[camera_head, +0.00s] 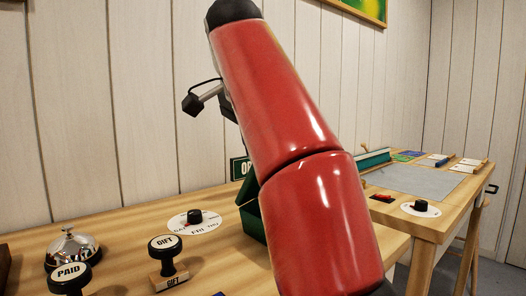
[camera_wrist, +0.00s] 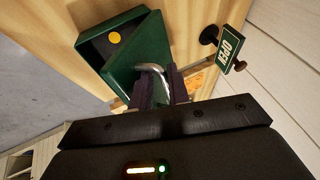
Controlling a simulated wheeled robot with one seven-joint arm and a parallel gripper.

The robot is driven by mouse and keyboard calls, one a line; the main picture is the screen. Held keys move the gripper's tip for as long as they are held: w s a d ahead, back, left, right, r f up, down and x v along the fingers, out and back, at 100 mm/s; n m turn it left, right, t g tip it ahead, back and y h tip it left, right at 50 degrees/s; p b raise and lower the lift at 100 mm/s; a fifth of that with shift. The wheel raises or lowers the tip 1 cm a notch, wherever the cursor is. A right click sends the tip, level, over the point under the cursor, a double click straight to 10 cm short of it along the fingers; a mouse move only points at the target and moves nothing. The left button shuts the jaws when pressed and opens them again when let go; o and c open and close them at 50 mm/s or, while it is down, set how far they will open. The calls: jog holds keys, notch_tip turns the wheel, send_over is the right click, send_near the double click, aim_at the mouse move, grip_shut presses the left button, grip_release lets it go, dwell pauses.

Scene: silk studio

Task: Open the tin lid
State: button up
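The green tin (camera_wrist: 94,50) shows in the wrist view with its lid (camera_wrist: 152,42) raised at a tilt, so part of its dark inside is open to view. A yellow disc (camera_wrist: 115,37) shows inside. A curved silver handle (camera_wrist: 152,68) is on the lid. My gripper (camera_wrist: 162,84) has its two dark fingers at the handle and appears shut on it; the fingers hide part of the handle. In the head view the tin (camera_head: 250,221) is mostly hidden behind my red arm.
An OPEN sign (camera_wrist: 231,47) stands close to the tin. A dial (camera_head: 195,219), a bell (camera_head: 72,247), a GIFT stamp (camera_head: 167,262) and a PAID stamp (camera_head: 69,278) are left of the tin. A second table (camera_head: 430,226) with a grey mat (camera_head: 415,181) is on the right.

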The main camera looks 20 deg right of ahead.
aim_at(250, 170)
jog(key=shift+s+a+b, duration=0.15)
jog(key=shift+s+a, duration=0.55)
jog(key=shift+s, duration=0.3)
jog(key=shift+s+a+b, duration=0.15)
jog(key=shift+s+a, duration=0.55)
jog(key=shift+s, duration=0.25)
